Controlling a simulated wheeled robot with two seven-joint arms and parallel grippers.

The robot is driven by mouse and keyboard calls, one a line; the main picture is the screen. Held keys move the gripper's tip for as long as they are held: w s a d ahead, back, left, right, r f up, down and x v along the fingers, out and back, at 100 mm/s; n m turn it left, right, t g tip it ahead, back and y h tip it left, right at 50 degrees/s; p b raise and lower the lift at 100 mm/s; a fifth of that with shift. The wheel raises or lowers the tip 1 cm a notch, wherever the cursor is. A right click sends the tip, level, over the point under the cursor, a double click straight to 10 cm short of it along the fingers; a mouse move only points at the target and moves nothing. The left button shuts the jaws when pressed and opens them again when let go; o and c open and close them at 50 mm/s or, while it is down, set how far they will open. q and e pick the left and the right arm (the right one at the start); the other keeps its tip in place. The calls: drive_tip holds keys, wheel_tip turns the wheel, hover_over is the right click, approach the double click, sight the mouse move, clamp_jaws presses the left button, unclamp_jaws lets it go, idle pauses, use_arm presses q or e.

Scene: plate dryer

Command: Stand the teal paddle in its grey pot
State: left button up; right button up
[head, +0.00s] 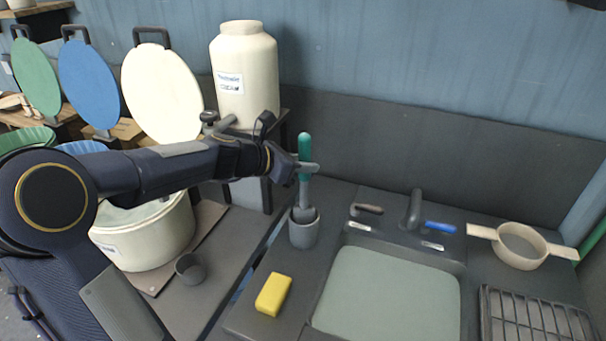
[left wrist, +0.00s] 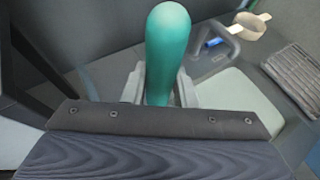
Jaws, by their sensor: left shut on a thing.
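The teal paddle (head: 304,147) has a teal handle and a grey lower part, and it is upright in the head view. My left gripper (head: 306,168) is shut on its handle. The grey pot (head: 303,233) stands on the counter left of the sink, directly below the gripper. The paddle's lower end reaches the pot's mouth and seems to be inside it; whether it touches the bottom is hidden. In the left wrist view the teal handle (left wrist: 167,50) stands between the two fingers, and the pot is hidden. My right gripper is not in view.
A yellow sponge (head: 273,294) lies in front of the pot. The sink (head: 388,290) and its tap (head: 414,208) are to the right, with a strainer (head: 521,244) beyond. A large cream jar (head: 244,75) stands behind my left arm. A white tub (head: 150,238) is to the left.

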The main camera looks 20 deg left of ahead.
use_arm(q)
drive_tip(key=shift+f, duration=0.9)
drive_tip(key=shift+f, duration=0.2)
drive_tip(key=o, duration=1)
drive_tip(key=shift+r, duration=0.1)
